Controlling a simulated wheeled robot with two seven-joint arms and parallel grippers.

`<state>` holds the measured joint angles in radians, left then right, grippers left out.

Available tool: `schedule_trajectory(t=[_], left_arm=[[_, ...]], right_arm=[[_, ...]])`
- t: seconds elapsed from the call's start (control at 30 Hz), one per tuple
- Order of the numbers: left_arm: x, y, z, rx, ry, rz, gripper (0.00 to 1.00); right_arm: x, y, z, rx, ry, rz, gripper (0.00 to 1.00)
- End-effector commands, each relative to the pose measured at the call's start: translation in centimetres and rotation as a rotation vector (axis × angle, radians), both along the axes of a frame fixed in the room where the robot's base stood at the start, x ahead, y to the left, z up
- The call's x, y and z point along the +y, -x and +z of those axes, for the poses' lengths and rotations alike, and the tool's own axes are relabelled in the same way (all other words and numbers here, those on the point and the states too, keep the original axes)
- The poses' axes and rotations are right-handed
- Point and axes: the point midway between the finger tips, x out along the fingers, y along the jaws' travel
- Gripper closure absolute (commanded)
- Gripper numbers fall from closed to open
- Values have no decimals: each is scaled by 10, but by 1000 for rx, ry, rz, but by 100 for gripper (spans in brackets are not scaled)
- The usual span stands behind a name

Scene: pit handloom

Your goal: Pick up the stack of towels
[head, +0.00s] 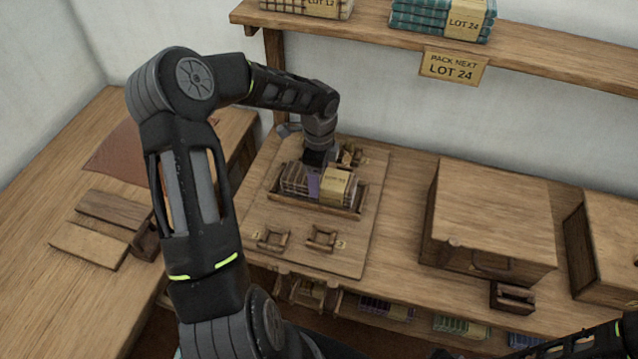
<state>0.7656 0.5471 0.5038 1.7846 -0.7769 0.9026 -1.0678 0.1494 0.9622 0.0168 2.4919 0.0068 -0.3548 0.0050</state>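A folded towel stack (294,180) in brown and purple tones, with a tan paper band (338,184), sits in a shallow wooden tray (345,211) on a raised board. The writing on its band is too small to read. My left gripper (314,172) points down at the middle of this stack, touching or just above it. Its fingertips are too small and hidden to show whether they grip. Another towel stack, teal and banded LOT 24 (440,18), lies on the wall shelf. Part of my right arm shows at the bottom right; its gripper is out of view.
A sign (453,67) reading "PACK NEXT LOT 24" hangs from the shelf (545,55). A checked stack marked LOT 12 (310,6) is also up there. A wooden box (495,215) stands right of the board. Wooden slats (90,245) lie on the left table. More stacks (385,307) sit below.

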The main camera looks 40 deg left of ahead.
Motion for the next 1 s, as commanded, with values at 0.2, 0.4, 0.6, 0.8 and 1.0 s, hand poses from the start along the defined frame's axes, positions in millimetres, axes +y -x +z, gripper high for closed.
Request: schedule_trajectory(t=[0.2,0.4,0.6,0.8,1.0], left_arm=[[0,0,0,0,0,0,57],[0,0,0,1,0,0,73],[0,0,0,0,0,0,82],[0,0,3,-1,0,0,82],[1,-1,24,-4,-3,1,82]], right_arm=[[0,0,0,0,0,0,100],[0,0,0,0,0,0,100],[0,0,0,0,0,0,100],[0,0,0,0,0,0,100],[0,0,-4,-1,-1,1,100]])
